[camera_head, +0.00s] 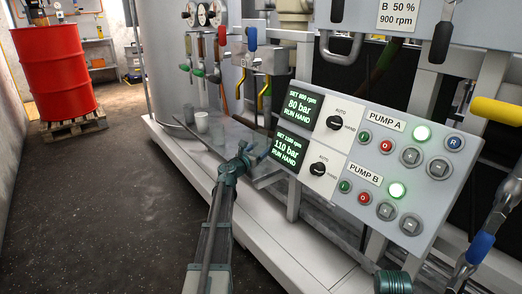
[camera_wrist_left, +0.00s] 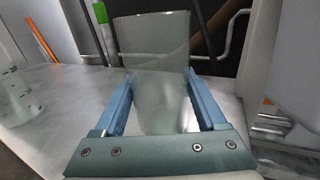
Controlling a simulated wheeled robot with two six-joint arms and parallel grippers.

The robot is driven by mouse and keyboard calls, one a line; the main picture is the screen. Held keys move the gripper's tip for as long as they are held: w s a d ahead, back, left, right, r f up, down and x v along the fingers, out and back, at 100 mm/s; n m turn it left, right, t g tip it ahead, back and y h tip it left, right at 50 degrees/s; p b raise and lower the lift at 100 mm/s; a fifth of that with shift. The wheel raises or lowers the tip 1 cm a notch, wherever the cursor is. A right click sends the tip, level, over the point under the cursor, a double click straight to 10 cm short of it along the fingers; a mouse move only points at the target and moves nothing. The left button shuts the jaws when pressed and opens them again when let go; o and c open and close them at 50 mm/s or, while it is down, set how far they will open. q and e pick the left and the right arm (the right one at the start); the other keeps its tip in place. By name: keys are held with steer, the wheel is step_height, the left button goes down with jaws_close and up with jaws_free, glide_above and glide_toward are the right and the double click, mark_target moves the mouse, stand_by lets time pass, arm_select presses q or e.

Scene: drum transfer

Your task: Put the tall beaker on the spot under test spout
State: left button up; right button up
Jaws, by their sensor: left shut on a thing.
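My left gripper (camera_head: 258,152) is in front of the skid, left of the pump panel. In the left wrist view its two blue fingers (camera_wrist_left: 158,105) are shut on a tall, translucent beaker (camera_wrist_left: 152,42). The beaker stands roughly upright between the fingers, and its lower part is blurred. In the head view I cannot make out the held beaker clearly. Sampling valves with coloured handles (camera_head: 217,76) hang at the back of the skid; I cannot tell which one is the test spout, and the spot is not clear.
A marked clear beaker (camera_wrist_left: 18,97) shows at the left in the wrist view. The pump panel (camera_head: 372,165) and pipes crowd the right. A red drum (camera_head: 55,72) on a pallet stands far left; the floor between is clear.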

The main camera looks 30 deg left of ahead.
arm_select(q)
steer(key=o, duration=1.3)
steer(key=shift+f, duration=0.1)
steer(key=shift+r, duration=0.2)
steer(key=s, duration=1.2)
steer(key=shift+s+f, duration=0.1)
